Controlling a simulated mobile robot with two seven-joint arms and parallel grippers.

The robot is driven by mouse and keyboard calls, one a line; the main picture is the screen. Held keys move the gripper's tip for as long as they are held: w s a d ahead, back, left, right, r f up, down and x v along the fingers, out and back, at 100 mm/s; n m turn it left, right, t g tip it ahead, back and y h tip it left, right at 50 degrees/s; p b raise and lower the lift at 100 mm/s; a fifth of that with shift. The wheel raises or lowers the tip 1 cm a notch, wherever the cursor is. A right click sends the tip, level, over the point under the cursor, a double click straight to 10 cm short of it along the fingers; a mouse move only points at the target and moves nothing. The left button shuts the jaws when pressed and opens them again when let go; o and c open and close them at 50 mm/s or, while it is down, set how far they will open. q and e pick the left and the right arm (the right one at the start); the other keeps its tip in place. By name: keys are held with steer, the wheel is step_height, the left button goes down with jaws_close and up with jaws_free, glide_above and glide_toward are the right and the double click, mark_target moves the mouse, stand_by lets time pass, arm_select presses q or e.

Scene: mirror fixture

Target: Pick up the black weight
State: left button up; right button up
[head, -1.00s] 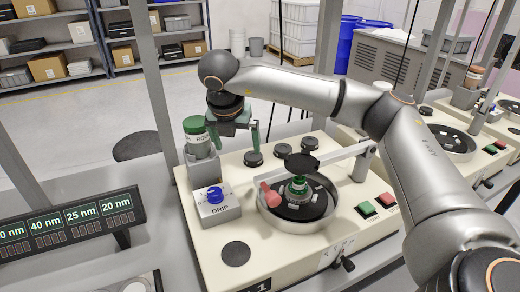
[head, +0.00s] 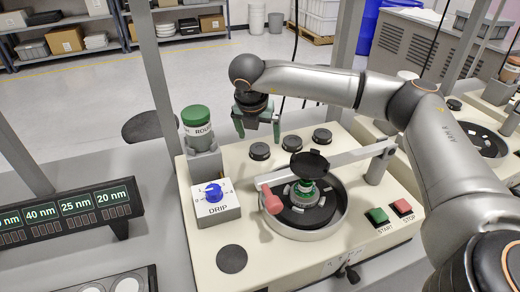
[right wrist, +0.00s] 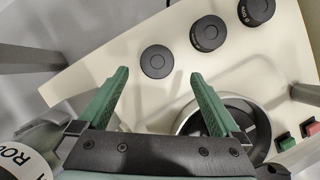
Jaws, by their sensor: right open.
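Three round black weights stand in a row along the back of the cream machine top (head: 350,250): the left one (head: 259,151), the middle one (head: 291,143) and the right one (head: 322,135). My right gripper (head: 258,138) points down with green fingers spread, empty, above and around the left weight in the picture. In the right wrist view, the left weight (right wrist: 158,61) appears between and just beyond the open fingertips (right wrist: 160,75); the middle weight (right wrist: 208,33) lies outside the right finger. My left gripper is not in view.
A green-capped bottle (head: 196,118) stands in its holder close left of the gripper. A drip box (head: 215,203) with a blue knob is in front of it. The round polishing plate (head: 330,222), its swing arm (head: 340,158) and start and stop buttons lie to the right.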

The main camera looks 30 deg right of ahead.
mark_target(260, 148)
steer(key=shift+p+x, duration=0.5)
steer(key=shift+x, duration=2.65)
steer(key=shift+a, duration=0.2)
steer(key=shift+c, duration=0.2)
jaws_close()
steer(key=shift+w+r, duration=0.1)
